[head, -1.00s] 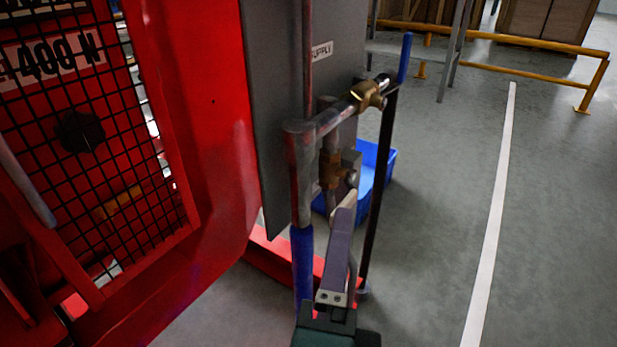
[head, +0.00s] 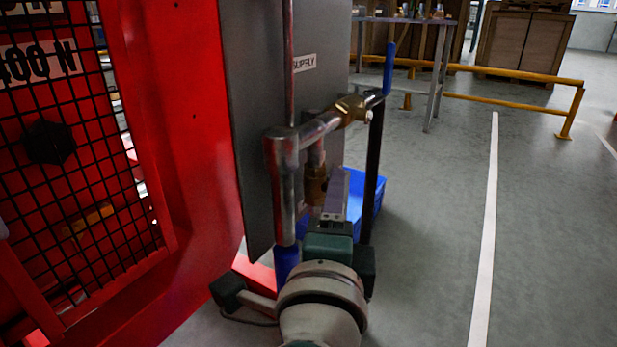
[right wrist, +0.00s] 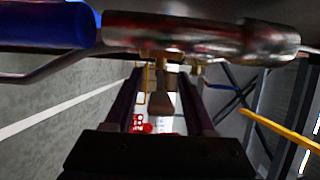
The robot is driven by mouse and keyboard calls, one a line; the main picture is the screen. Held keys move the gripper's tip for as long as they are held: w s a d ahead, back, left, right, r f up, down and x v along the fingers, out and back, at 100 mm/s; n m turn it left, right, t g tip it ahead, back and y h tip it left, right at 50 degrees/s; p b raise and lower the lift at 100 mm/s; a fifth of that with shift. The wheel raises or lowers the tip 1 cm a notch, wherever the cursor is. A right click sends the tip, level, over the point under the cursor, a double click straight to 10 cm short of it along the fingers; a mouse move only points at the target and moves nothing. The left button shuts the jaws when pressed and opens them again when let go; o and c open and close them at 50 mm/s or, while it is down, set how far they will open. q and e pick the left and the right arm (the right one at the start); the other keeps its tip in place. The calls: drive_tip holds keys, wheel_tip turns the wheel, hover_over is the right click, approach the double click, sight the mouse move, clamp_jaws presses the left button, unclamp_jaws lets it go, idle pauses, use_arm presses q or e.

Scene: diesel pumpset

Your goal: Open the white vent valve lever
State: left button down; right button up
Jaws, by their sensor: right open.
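My right gripper (head: 337,188) is beside the lower brass valve (head: 315,185) on the pipework, seen from behind. In the right wrist view, its two dark fingers are apart. In the head view this lever is hidden behind the gripper. A metal pipe (right wrist: 200,35) crosses just above the fingers in the wrist view. My left gripper is not in view.
A pipe elbow (head: 281,146) and an upper brass valve (head: 350,108) with a blue handle (head: 389,68) stand close to my gripper. A grey panel (head: 250,60) and red machine (head: 195,200) are on the left. A blue bin (head: 368,205) sits behind. Open floor lies right.

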drive_tip(key=shift+c, duration=0.2)
clamp_jaws()
idle(1.1)
